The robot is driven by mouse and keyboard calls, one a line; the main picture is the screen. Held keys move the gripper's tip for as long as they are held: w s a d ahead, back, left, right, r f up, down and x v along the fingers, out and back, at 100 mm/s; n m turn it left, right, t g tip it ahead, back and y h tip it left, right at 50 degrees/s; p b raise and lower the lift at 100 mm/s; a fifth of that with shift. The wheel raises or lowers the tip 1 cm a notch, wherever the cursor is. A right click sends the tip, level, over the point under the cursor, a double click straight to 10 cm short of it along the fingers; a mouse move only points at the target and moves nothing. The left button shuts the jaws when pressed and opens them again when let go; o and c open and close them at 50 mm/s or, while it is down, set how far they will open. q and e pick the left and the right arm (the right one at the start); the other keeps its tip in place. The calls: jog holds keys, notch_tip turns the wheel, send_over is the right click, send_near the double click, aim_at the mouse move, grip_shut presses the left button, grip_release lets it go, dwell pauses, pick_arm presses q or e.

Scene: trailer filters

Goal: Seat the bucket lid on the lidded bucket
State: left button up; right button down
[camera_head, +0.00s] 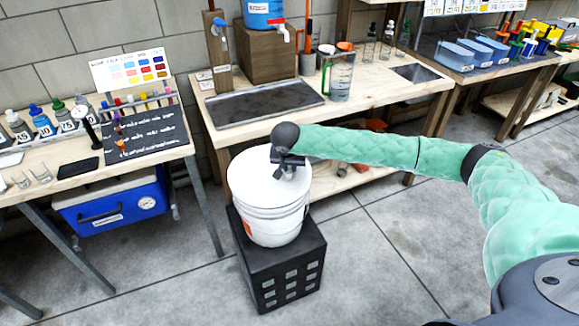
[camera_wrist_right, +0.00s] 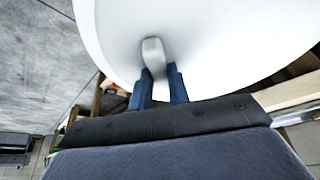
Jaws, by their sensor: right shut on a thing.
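The white bucket (camera_head: 270,225) stands on a black crate-like block (camera_head: 283,270) on the floor. The white bucket lid (camera_head: 258,180) is at the top of the bucket; whether it is fully down on the rim I cannot tell. My right gripper (camera_head: 287,172) is above the lid, shut on its knob. The left gripper does not show.
Behind the bucket is a wooden workbench (camera_head: 375,105) with a dark tray (camera_head: 262,102) and a measuring jug (camera_head: 338,75). At left is a table with bottles and a colour chart (camera_head: 130,68), with a blue cooler (camera_head: 115,203) below. Floor in front is clear.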

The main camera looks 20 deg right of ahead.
jog(key=shift+f+b, duration=1.05)
jog(key=shift+b, duration=0.8)
dwell(2.1)
jog(key=c, duration=0.8)
grip_release()
jog(key=shift+o, duration=0.2)
jog(key=shift+r, duration=0.1)
jog(key=shift+r+p, duration=0.8)
jog(key=shift+r, duration=2.65)
jog(key=shift+m, duration=0.3)
